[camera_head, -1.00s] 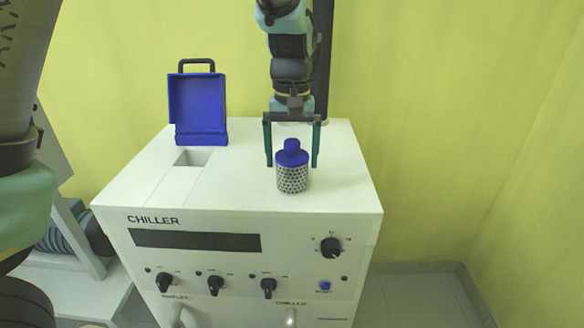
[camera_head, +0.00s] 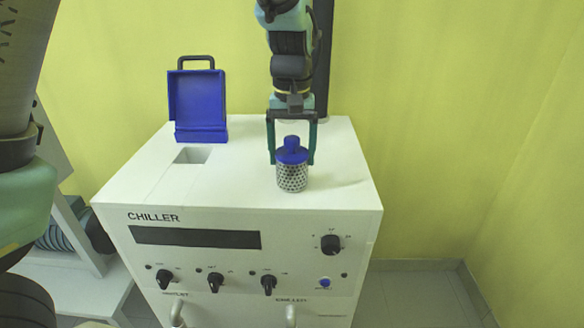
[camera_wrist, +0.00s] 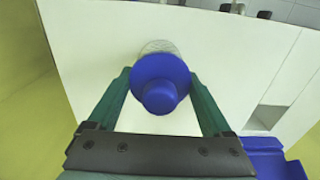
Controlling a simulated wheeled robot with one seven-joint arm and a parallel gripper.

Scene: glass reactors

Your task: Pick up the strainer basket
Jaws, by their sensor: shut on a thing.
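The strainer basket (camera_head: 292,178) is a perforated metal cylinder with a blue lid and a blue knob. It stands upright on or just above the white top of the chiller (camera_head: 240,190), right of the middle. In the wrist view I look down on its blue lid (camera_wrist: 160,82), with a bit of the mesh showing beyond. My gripper (camera_head: 292,160) comes from above with two green fingers. They are shut on the basket, one finger on each side near the lid. In the wrist view my gripper (camera_wrist: 160,85) has its fingertips against the lid's sides.
An open blue lid or box with a black handle (camera_head: 198,105) stands upright at the back left of the chiller. A rectangular opening (camera_head: 192,156) lies in front of it. Knobs line the chiller's front panel. The top right of the chiller is clear.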

